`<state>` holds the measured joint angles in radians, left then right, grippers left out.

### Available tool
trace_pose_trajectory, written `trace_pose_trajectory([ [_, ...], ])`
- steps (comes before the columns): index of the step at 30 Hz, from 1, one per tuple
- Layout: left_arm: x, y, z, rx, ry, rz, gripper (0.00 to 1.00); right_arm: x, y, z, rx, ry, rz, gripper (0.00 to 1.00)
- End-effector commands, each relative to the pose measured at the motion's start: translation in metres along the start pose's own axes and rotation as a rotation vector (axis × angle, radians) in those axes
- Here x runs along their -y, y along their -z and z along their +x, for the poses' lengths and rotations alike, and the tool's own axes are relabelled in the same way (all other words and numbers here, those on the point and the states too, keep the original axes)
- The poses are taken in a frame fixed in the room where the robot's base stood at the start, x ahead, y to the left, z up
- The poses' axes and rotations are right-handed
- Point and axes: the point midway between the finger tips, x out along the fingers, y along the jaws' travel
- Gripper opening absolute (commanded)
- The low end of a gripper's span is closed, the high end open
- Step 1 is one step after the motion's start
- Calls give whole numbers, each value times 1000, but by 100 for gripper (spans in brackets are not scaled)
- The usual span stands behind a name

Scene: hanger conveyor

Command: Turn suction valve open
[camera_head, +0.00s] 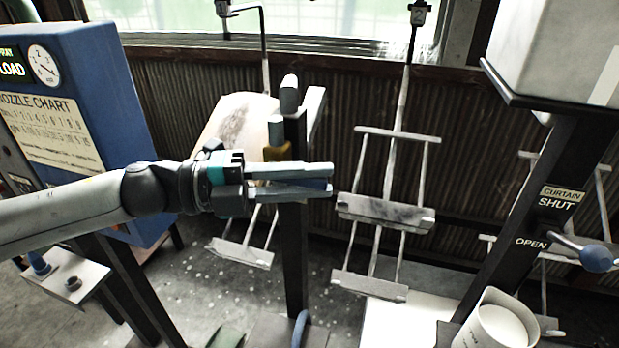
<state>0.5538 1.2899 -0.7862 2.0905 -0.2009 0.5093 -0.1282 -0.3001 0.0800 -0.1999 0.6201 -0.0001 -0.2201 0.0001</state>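My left gripper (328,180) reaches in from the left at mid-picture, its two grey fingers pointing right and lying close together. It is in front of a dark upright post (294,245). A small dark blue piece (320,184) shows between the fingertips; I cannot tell whether they are closed on it. A yellow-brown part (276,153) and grey upright pieces (289,95) show at the top of the post, just behind the gripper. No label names the suction valve, and the gripper may hide part of it. My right gripper is not in view.
A blue cabinet (110,75) with a gauge and nozzle chart stands left. Hanging racks (385,210) are right of the gripper. At right, a post carries a curtain lever with a blue knob (596,258), marked SHUT and OPEN. A white cup (495,325) stands below.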

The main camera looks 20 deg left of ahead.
Motion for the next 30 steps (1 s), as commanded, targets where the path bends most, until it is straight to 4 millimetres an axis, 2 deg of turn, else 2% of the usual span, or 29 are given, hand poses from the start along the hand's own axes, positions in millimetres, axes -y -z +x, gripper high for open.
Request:
trace_pose_trajectory([
  [1, 0, 0, 0, 0, 0, 0, 20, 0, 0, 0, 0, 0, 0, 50],
  [6, 0, 0, 0, 0, 0, 0, 1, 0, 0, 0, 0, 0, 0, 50],
  [7, 0, 0, 0, 0, 0, 0, 0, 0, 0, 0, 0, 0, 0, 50],
  [30, 0, 0, 0, 0, 0, 0, 0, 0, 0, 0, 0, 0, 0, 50],
])
